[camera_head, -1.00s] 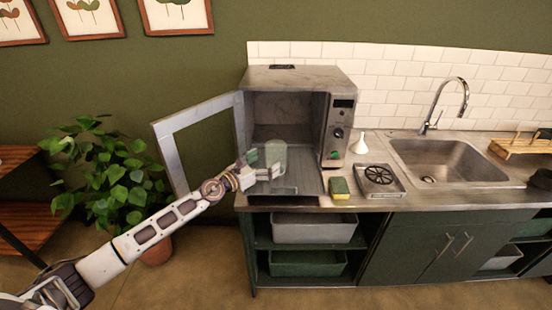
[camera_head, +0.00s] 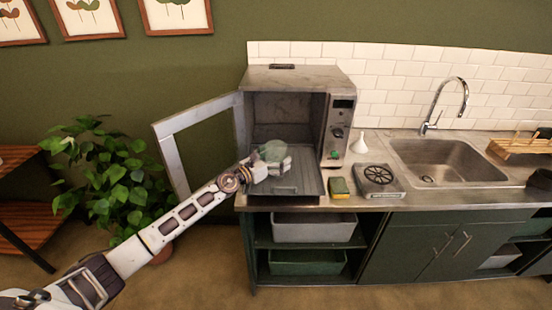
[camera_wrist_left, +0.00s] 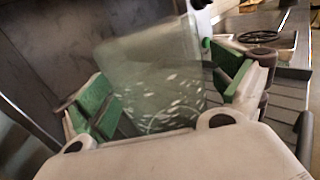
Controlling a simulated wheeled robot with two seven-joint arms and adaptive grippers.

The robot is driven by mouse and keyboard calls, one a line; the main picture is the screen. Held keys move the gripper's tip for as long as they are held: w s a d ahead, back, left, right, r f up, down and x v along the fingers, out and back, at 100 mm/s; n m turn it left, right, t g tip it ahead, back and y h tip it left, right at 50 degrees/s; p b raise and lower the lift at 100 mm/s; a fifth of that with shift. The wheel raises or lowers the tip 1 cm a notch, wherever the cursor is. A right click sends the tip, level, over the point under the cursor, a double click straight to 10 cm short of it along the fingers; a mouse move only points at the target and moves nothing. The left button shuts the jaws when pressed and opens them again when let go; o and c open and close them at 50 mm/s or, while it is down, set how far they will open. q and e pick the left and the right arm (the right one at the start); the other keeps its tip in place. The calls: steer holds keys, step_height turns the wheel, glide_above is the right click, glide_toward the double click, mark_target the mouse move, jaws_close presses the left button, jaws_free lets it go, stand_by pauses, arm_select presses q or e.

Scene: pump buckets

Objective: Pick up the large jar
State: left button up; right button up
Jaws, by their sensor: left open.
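The large jar (camera_head: 273,150) is pale green, see-through glass. It is at the front of the open oven, above the ribbed tray, and its lower part is hidden behind my left gripper (camera_head: 271,164). In the left wrist view the jar (camera_wrist_left: 165,75) fills the space between the green-padded fingers of my left gripper (camera_wrist_left: 168,92) and looks slightly tilted and blurred. The fingers are open, one on each side of it; I cannot tell whether they touch it. My right gripper is not in view.
The oven (camera_head: 294,77) has its door (camera_head: 171,155) swung open to the left, beside my arm. A sponge (camera_head: 339,187), a white funnel (camera_head: 359,143) and a small burner (camera_head: 379,177) stand to the right, before the sink (camera_head: 450,165).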

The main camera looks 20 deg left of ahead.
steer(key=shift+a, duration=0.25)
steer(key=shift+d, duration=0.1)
arm_select(q)
steer(key=c, duration=1.3)
steer(key=shift+o, duration=0.2)
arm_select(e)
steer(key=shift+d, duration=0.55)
arm_select(q)
steer(key=shift+r, duration=0.15)
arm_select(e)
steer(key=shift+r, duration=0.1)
